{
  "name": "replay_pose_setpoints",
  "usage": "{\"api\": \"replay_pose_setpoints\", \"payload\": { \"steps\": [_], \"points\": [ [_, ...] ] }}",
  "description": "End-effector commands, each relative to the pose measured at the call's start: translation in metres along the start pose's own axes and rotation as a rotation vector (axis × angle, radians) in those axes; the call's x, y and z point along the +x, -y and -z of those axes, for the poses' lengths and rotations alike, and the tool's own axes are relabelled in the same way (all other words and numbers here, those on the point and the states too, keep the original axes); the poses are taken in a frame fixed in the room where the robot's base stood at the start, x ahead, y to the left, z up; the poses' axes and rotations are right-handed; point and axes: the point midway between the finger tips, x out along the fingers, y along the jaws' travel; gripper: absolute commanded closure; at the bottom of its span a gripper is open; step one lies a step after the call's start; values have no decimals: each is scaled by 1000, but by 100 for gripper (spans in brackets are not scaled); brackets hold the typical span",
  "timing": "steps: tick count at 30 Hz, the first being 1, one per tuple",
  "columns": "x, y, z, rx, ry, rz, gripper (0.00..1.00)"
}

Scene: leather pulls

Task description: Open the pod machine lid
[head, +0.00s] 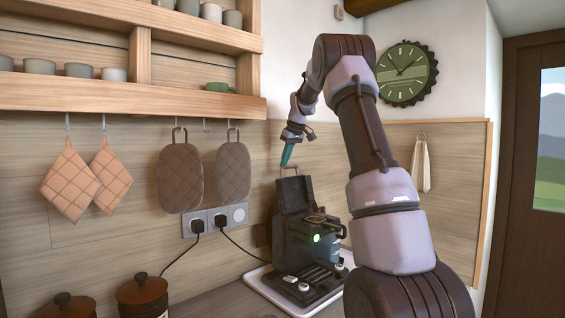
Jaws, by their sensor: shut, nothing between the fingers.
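The dark pod machine (305,245) stands on a white-rimmed tray on the counter, with a green light lit on its front. Its lid (294,193) looks raised, standing upright at the top rear, with a thin handle loop at its upper edge. The top of the machine in front of the lid shows a small orange-brown rim. My gripper (286,163) points down just above the lid's handle, its teal fingers shut and empty. Whether the fingertips touch the handle is too small to tell.
My arm covers the counter right of the machine. Two dark lidded jars (142,294) stand at the lower left. Plugs and cords (197,226) hang from the wall sockets behind. Pot holders (180,175) and a shelf (130,100) with cups are at left.

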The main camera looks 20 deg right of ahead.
Motion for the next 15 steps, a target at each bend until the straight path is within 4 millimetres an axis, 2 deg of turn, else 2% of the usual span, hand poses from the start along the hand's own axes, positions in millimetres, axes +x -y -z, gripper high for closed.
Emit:
{"api": "replay_pose_setpoints", "payload": {
  "steps": [8, 15],
  "points": [
    [-2, 0, -2, 1, -7, 1, 100],
    [-23, -1, -25, 4, -121, -2, 100]
  ]
}}
